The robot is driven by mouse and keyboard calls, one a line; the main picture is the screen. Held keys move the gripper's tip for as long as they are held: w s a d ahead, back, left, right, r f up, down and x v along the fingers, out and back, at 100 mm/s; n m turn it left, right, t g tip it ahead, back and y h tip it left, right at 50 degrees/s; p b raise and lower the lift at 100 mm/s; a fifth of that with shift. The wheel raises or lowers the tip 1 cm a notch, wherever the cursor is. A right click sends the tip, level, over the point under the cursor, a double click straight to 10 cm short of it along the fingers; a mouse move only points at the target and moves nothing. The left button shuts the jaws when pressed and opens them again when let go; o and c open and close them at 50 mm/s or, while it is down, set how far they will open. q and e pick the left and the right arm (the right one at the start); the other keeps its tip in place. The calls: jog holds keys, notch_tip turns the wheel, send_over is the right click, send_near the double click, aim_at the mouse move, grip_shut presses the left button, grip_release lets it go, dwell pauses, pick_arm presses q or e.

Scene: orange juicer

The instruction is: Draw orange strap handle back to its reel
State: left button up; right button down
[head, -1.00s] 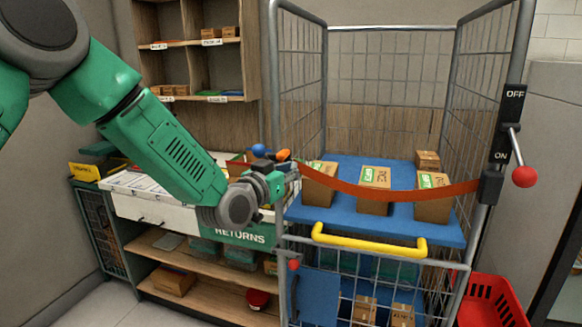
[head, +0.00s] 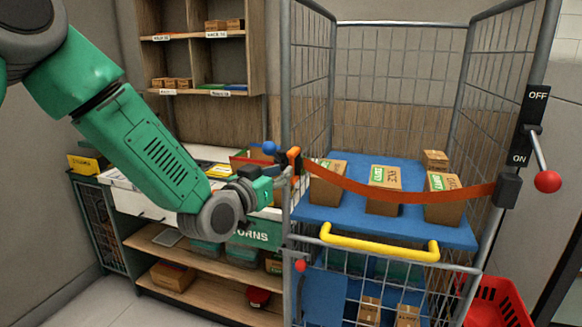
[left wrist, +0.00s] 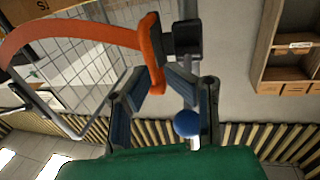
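The orange strap handle (head: 294,158) is at the cart's left front post, by a black fitting with a blue ball knob (head: 269,148). The orange strap (head: 400,194) runs from it across the cart front to the black reel (head: 508,190) on the right post. My left gripper (head: 286,174) is just below and left of the handle. In the left wrist view the handle (left wrist: 156,72) hangs between the two fingertips (left wrist: 158,80). Whether they press on it is unclear. My right gripper is not in view.
The wire cart holds boxes on a blue shelf (head: 330,215), with a yellow bar (head: 380,243) in front. An OFF/ON lever with a red ball (head: 547,181) is at right. A returns counter (head: 262,233) stands left, a red basket (head: 490,303) lower right.

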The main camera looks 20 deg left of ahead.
pick_arm(q)
jog(key=v, duration=1.2)
jog(key=shift+s+d+b, duration=0.3)
jog(key=shift+s+b, duration=0.1)
jog(key=shift+s, duration=0.05)
dwell(0.3)
jog(key=shift+r, duration=0.1)
dwell(0.4)
notch_tip(320, 180, up, 10)
dwell(0.4)
